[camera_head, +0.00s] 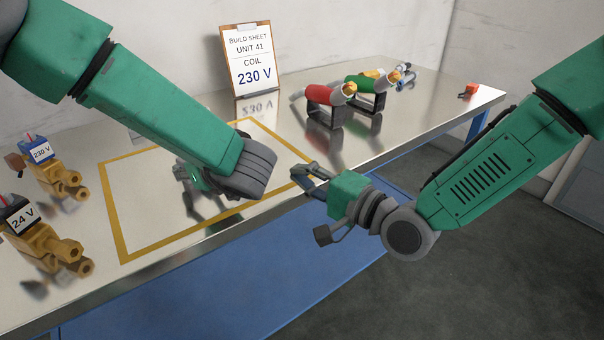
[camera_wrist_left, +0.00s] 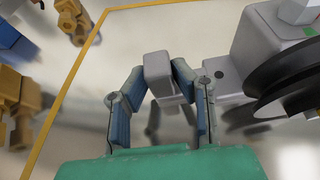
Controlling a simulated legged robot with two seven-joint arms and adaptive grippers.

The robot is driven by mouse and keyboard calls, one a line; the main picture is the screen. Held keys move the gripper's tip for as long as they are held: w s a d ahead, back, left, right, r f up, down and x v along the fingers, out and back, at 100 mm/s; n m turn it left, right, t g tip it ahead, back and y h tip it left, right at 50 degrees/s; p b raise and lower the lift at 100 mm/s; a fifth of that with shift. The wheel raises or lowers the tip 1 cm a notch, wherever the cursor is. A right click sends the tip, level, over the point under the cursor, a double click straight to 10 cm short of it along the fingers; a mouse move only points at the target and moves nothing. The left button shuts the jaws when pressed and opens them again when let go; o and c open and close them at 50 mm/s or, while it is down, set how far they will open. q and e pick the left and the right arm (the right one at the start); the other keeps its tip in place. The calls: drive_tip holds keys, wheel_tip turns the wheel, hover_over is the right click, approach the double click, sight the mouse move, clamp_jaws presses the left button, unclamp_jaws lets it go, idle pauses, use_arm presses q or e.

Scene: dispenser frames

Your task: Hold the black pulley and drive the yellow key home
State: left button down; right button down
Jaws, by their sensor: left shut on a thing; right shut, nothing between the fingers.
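The black pulley (camera_wrist_left: 288,82) shows at the right of the left wrist view, beside a light grey housing (camera_wrist_left: 262,45). The head view does not show it; my left arm covers that part of the table. My left gripper (camera_wrist_left: 158,72) is shut on a grey block (camera_wrist_left: 157,66), left of the pulley and apart from it. In the head view the left gripper (camera_head: 190,178) is partly hidden by my own wrist, low over the outlined area. My right gripper (camera_head: 310,176) is shut and empty by the table's front edge. I cannot make out the yellow key in either view.
A yellow outline (camera_head: 112,215) marks the metal table. Brass valves labelled 230 V (camera_head: 45,160) and 24 V (camera_head: 30,225) stand at left. A build sheet (camera_head: 248,60), red cylinder (camera_head: 325,95) and green cylinder (camera_head: 365,83) on black stands are behind. A small orange-red piece (camera_head: 468,90) lies far right.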

idle(0.3)
use_arm(q)
drive_tip(key=c, duration=1.3)
unclamp_jaws()
drive_tip(key=shift+o, duration=0.2)
drive_tip(key=shift+d, duration=0.1)
